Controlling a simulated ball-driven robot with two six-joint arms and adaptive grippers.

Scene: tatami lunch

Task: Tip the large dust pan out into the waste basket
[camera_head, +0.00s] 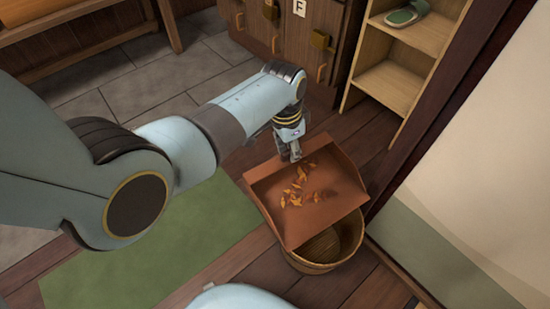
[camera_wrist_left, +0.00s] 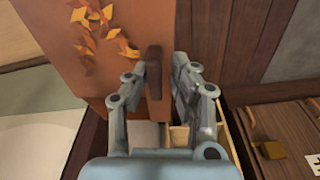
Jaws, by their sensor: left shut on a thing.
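The large dust pan (camera_head: 332,191) is a copper-brown tray with several orange and yellow leaves (camera_head: 297,188) lying on it. My left gripper (camera_head: 291,152) is shut on the upright part at its back edge. In the left wrist view, the fingers (camera_wrist_left: 162,85) close around the pan's dark handle (camera_wrist_left: 153,72), with leaves (camera_wrist_left: 100,30) on the pan face. The waste basket (camera_head: 318,266) is a round wooden tub on the floor. The pan is above it and covers part of its opening. The basket's inside is partly visible and shows no leaves. My right gripper is not in view.
A wooden shelf (camera_head: 391,86) with a green slipper (camera_head: 407,13) stands at the back right, beside wooden lockers (camera_head: 300,30). A pale wall (camera_head: 480,150) rises close on the right. A green mat (camera_head: 150,260) lies on the left floor.

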